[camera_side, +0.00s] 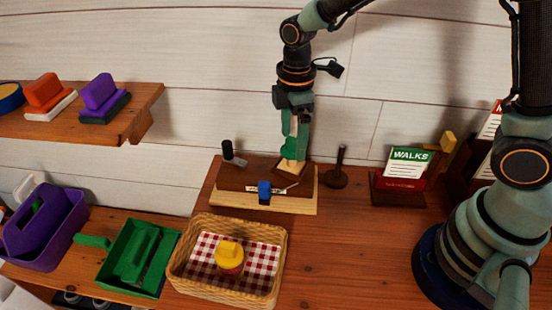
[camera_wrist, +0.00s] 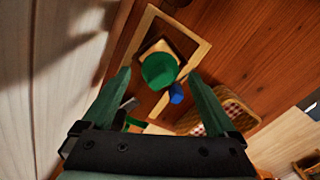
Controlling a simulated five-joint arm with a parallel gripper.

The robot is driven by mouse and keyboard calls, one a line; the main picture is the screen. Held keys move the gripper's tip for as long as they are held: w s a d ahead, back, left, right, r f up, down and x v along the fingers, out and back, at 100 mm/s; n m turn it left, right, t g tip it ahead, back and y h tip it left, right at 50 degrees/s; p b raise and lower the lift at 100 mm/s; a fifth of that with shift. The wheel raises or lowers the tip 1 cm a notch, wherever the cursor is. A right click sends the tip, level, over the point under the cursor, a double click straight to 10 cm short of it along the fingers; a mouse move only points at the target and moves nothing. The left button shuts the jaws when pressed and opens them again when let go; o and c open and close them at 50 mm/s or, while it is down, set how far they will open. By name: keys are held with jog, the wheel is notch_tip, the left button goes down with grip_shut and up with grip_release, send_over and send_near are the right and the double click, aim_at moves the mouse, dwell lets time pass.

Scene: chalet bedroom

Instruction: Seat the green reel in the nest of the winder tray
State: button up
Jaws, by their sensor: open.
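The green reel (camera_wrist: 159,71) shows in the wrist view between my open gripper's fingertips (camera_wrist: 158,74), with a gap on each side. It overlaps the pale square nest (camera_wrist: 160,47) of the winder tray; I cannot tell whether it is fully down in it. In the side view the green reel (camera_side: 289,147) shows by my fingers, above the pale block (camera_side: 291,163) at the back of the winder tray (camera_side: 235,201). My gripper (camera_side: 297,158) points down there and partly hides the reel. A blue piece (camera_side: 264,192) is at the tray's front.
A WALKS card holder (camera_side: 400,185) stands right.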

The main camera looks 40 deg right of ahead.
notch_tip(320, 180, up, 8)
jog(key=shift+f, duration=0.25)
jog(key=shift+s+d+r, duration=0.1)
jog(key=shift+d+r, duration=0.05)
jog(key=shift+r, duration=0.45)
jog(key=s+d+r+m+t, duration=0.4)
jog(key=s+d+m, duration=0.5)
jog(key=m, duration=0.5)
jog(key=shift+d+r+t, duration=0.25)
jog(key=shift+d+t, duration=0.15)
jog(key=shift+t, duration=0.4)
